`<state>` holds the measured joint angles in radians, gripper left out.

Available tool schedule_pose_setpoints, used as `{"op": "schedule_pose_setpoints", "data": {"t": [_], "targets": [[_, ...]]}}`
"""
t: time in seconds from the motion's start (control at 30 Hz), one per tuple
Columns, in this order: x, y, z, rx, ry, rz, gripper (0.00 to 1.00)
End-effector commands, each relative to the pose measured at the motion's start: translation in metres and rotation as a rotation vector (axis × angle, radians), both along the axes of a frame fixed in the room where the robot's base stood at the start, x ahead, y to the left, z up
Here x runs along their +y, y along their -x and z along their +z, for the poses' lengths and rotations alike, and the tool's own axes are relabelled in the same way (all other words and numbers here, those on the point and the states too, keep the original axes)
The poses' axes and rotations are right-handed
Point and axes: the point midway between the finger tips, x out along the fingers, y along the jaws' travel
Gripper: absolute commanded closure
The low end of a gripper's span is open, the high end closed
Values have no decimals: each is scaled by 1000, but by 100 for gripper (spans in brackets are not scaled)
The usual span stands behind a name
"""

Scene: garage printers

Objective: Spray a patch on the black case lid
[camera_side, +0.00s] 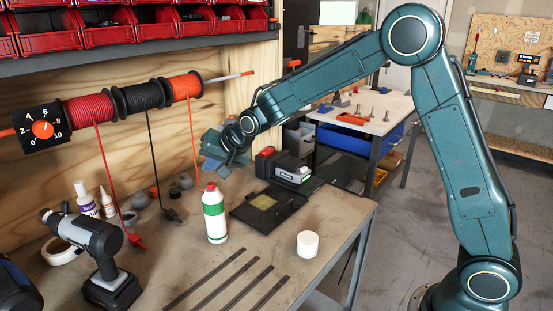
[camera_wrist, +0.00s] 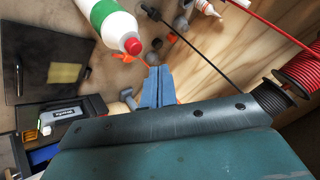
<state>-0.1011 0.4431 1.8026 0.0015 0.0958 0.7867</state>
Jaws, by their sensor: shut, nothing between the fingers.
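The black case lid (camera_side: 286,213) lies flat on the workbench with a yellowish square patch (camera_side: 263,202) on it. In the wrist view the lid (camera_wrist: 28,50) is at the upper left, its patch (camera_wrist: 63,73) near one edge. A white bottle (camera_side: 216,228) with a green band and red cap stands upright left of the lid; it also shows at the top of the wrist view (camera_wrist: 122,28). My gripper (camera_side: 224,166) is above the bench behind the bottle, apart from bottle and lid. Its fingers (camera_wrist: 158,74) are shut and empty.
A cordless drill (camera_side: 92,250), glue bottles (camera_side: 85,198) and hanging cables (camera_side: 153,155) are left. Black strips (camera_side: 240,283) lie in front.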

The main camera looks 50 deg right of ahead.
Motion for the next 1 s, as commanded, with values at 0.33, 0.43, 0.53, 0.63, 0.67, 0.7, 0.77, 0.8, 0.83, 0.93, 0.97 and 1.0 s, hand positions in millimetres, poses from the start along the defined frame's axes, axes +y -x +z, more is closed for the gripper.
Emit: {"op": "schedule_pose_setpoints", "data": {"t": [0.33, 0.43, 0.53, 0.63, 0.67, 0.7, 0.77, 0.8, 0.83, 0.93, 0.97, 1.0], "targets": [[0, 0, 24, -1, 0, 0, 100], [0, 0, 28, 0, 0, 0, 100], [0, 0, 29, 0, 0, 0, 100], [0, 0, 28, 0, 0, 0, 100], [0, 0, 28, 0, 0, 0, 100], [0, 0, 28, 0, 0, 0, 100], [0, 0, 28, 0, 0, 0, 100], [0, 0, 28, 0, 0, 0, 100], [0, 0, 28, 0, 0, 0, 100], [0, 0, 28, 0, 0, 0, 100], [0, 0, 28, 0, 0, 0, 100], [0, 0, 28, 0, 0, 0, 100]]}}
